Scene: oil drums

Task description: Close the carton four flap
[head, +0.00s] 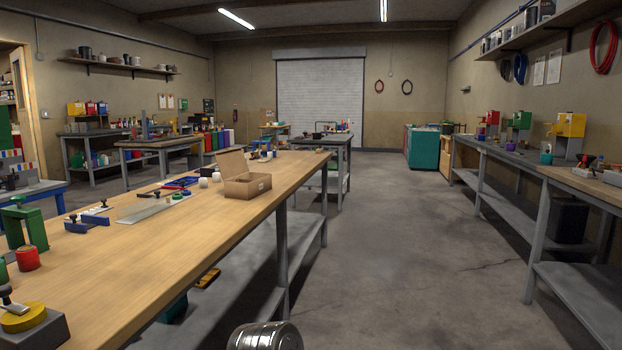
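A small brown cardboard carton (247,185) stands on the long wooden workbench (190,235), toward its far right end. Its top is open. One flap stands up at the back left side, and the front right side shows a plain wall with a small dark mark. The other flaps are too small to tell apart. Neither of my grippers shows in the head view. A shiny metal cylindrical part (264,336) shows at the bottom edge; I cannot tell whether it is mine.
Blue and green clamps, a metal ruler (152,208), a red can (27,258) and white cups lie left of the carton. The concrete floor (400,260) right of the bench is clear. Grey benches with coloured machines line the right wall.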

